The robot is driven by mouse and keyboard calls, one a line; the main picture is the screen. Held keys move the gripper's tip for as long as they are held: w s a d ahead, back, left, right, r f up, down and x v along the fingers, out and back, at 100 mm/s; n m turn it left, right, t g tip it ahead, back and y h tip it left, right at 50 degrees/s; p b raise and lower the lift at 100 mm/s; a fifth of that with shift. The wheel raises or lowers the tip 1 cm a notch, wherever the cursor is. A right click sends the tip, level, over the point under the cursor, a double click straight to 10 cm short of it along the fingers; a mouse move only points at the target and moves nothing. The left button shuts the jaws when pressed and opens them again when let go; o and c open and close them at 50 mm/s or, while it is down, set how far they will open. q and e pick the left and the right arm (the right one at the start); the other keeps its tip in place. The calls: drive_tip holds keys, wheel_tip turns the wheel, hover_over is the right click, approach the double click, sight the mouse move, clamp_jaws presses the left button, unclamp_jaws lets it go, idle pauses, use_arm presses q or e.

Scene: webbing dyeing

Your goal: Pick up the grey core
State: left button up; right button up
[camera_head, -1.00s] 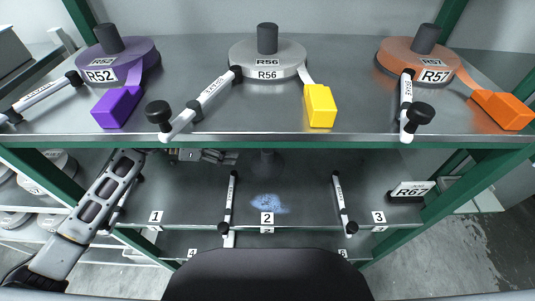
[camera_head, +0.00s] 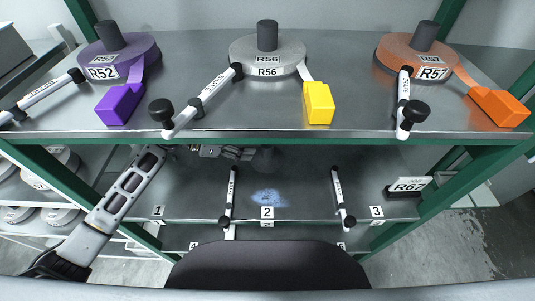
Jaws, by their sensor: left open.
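A dark grey core (camera_head: 264,159) stands on the lower shelf, below the middle reel. Its upper part is hidden by the upper shelf's front edge. My left arm reaches in from the left under the upper shelf. My left gripper (camera_head: 243,153) is open, with its fingers pointing right at the core. It is just left of the core; I cannot tell whether they touch. My right gripper is not in view.
The upper shelf (camera_head: 350,122) hangs over the gripper and carries purple (camera_head: 128,70), grey-white (camera_head: 283,62) and orange (camera_head: 389,58) reels. White divider rods (camera_head: 232,190) and a blue powdery patch (camera_head: 268,197) are on the lower shelf.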

sight(268, 144)
use_arm(q)
drive_tip(key=shift+p+x, duration=0.3)
drive_tip(key=shift+x, duration=1.35)
drive_tip(key=shift+d, duration=0.15)
drive_tip(key=shift+p+x, duration=0.55)
drive_tip(key=shift+x, duration=0.35)
drive_tip(key=shift+p+x, duration=0.45)
drive_tip(key=shift+x, duration=1.1)
drive_tip(key=shift+w+f, duration=0.1)
clamp_jaws()
wheel_tip(268, 144, up, 9)
drive_tip(key=shift+f+b, duration=0.15)
drive_tip(key=shift+b, duration=0.6)
drive_tip(key=shift+r, duration=0.7)
